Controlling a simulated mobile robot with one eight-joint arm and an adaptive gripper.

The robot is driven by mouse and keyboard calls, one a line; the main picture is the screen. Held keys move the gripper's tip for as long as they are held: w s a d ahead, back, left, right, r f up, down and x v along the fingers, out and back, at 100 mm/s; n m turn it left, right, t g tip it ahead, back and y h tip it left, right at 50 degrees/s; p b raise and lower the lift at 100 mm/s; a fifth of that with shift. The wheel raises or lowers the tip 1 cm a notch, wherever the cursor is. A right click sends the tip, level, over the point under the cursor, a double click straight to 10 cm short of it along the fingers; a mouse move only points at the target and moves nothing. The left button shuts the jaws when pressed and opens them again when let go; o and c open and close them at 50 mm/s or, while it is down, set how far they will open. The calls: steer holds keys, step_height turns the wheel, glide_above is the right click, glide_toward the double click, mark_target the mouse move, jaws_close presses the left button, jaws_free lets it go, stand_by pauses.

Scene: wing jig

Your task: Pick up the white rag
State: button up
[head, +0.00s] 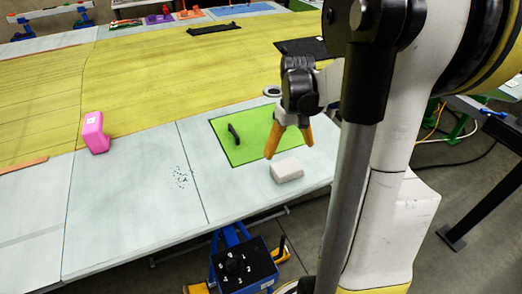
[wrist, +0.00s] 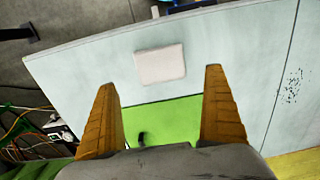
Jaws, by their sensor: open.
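The white rag (head: 287,170) is a small folded pale block lying flat on the light grey table panel, just in front of the green mat. It also shows in the wrist view (wrist: 160,64), beyond and between my fingertips. My gripper (head: 289,143) is above the green mat's front right part, pointing down, with its orange fingers spread and nothing between them. In the wrist view my gripper (wrist: 162,80) has its two fingers wide apart. The rag is not touched by the fingers.
A green mat (head: 220,128) holds a dark handle-like item (head: 234,135). A pink container (head: 95,132) stands to the left.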

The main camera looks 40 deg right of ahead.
mark_target(288, 166)
steer(key=f, duration=0.4)
steer(key=shift+s+d+f+b, duration=0.1)
steer(key=shift+d+f+b, duration=0.1)
steer(key=shift+b, duration=0.15)
step_height(288, 166, down, 5)
steer(key=shift+f+b, duration=0.15)
steer(key=shift+b, duration=0.4)
steer(key=shift+a, duration=0.1)
steer(key=c, duration=1)
